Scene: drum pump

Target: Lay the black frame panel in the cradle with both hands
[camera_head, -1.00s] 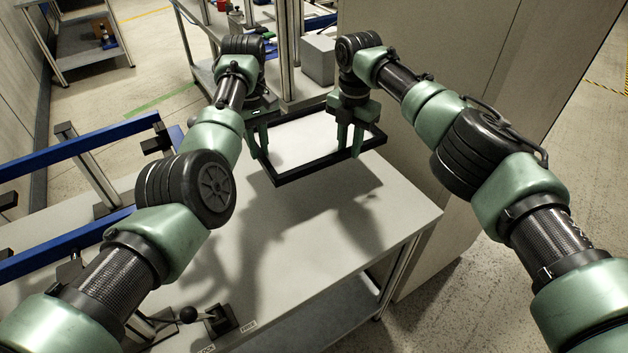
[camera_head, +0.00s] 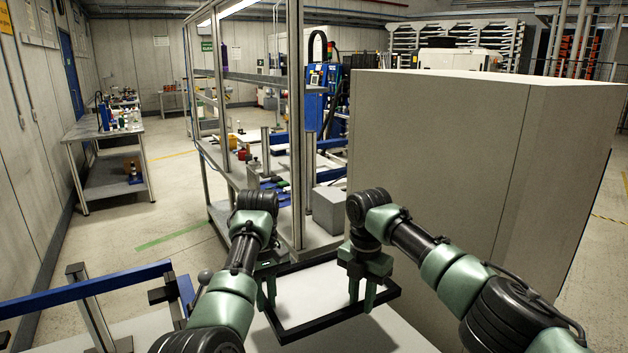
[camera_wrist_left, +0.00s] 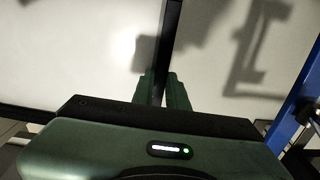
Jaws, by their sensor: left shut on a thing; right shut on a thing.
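The black frame panel (camera_head: 322,322), an open rectangle of thin black bars, is held roughly level above the light table. My left gripper (camera_head: 266,294) is shut on its left bar. My right gripper (camera_head: 362,294) is shut on its right side. In the left wrist view one black bar (camera_wrist_left: 169,40) runs between the fingers of my left gripper (camera_wrist_left: 163,92). A fixture with blue rails (camera_head: 85,290) and black brackets, seemingly the cradle, stands at the lower left, apart from the panel. Its near part is out of view. A blue rail (camera_wrist_left: 298,98) also shows in the left wrist view.
A metal shelf rack (camera_head: 298,120) with a grey block (camera_head: 328,210) stands behind the panel. A large beige cabinet (camera_head: 450,170) is close behind my right arm. A side table (camera_head: 105,135) stands far left. Open floor lies between.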

